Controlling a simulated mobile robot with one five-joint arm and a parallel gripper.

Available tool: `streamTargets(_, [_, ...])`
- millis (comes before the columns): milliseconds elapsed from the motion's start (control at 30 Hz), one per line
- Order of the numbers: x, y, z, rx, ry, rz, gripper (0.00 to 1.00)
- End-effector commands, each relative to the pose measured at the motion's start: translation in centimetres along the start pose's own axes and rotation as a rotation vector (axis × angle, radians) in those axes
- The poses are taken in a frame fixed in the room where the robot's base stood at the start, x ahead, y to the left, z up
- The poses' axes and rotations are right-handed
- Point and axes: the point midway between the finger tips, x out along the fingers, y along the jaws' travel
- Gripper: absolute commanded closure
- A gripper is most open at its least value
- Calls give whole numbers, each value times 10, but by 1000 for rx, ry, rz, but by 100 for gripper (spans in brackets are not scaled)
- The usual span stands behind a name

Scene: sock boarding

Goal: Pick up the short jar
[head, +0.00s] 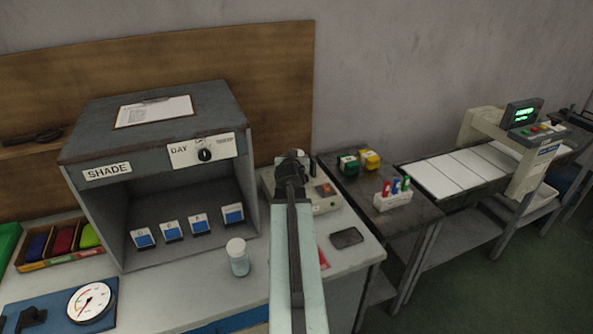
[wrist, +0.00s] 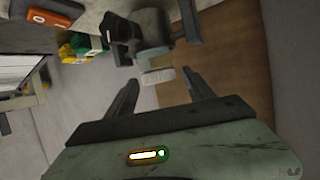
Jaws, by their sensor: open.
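A small jar (head: 238,257) with a white lid and a pale blue-grey body stands upright on the light bench top, in front of the shade cabinet. It is left of my arm in the head view and apart from it. I cannot make it out in the wrist view. My gripper (wrist: 163,79) shows in the wrist view with its two dark fingers apart and nothing held between them. In the head view my arm reaches up over the bench, right of the jar, and the fingertips cannot be made out.
The shade cabinet (head: 158,94) stands behind the jar, with several blue-and-white cards inside. A round gauge (head: 91,302) lies left. A dark flat item (head: 346,238) lies right of my arm. A marker holder (head: 393,201) stands on the side table. Bench around the jar is fairly clear.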

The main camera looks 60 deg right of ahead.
Motion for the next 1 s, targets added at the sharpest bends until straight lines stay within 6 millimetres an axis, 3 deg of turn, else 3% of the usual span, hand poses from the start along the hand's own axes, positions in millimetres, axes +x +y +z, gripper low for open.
streamTargets(200, [26,1,0,0,0,1,38])
streamTargets(367, [30,1,0,0,0,1,38])
streamTargets(633, [76,4,1,0,0,2,38])
streamTargets(867, [77,5,-1,1,0,2,38])
streamTargets(1000, [77,5,-1,1,0,3,71])
